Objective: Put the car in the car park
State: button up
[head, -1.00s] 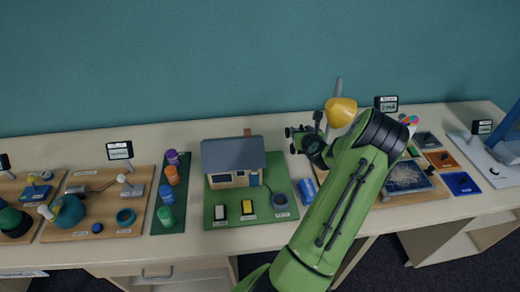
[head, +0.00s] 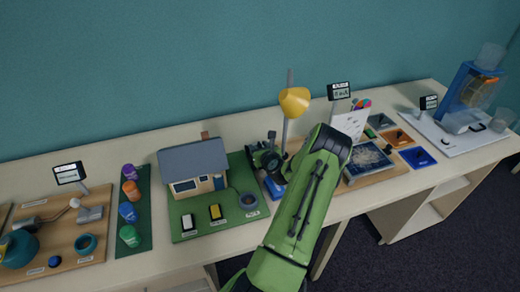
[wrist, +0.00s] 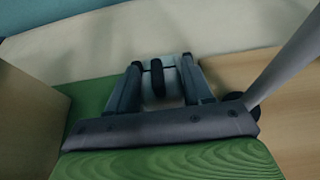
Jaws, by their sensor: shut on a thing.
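My gripper (head: 264,157) is at the right edge of the green house board (head: 181,237), beside the model house (head: 193,167) and left of the yellow lamp (head: 295,101). In the wrist view my gripper (wrist: 157,75) is shut on a small pale thing with a dark, wheel-like band, which looks like the car (wrist: 173,79). The fingers hide its sides. Green board shows under the gripper in the wrist view. The labels are too small to read, and I cannot tell which area is the car park.
The lamp's grey pole (wrist: 292,62) stands close on the right in the wrist view.

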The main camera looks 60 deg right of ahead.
jog(key=shift+s+a+f, duration=0.15)
jog(key=shift+a+f, duration=0.05)
jog(key=shift+f, duration=0.45)
jog(key=shift+c, duration=0.5)
jog(key=o, duration=1.2)
jog(key=shift+f, duration=0.1)
jog(key=shift+d, duration=0.15)
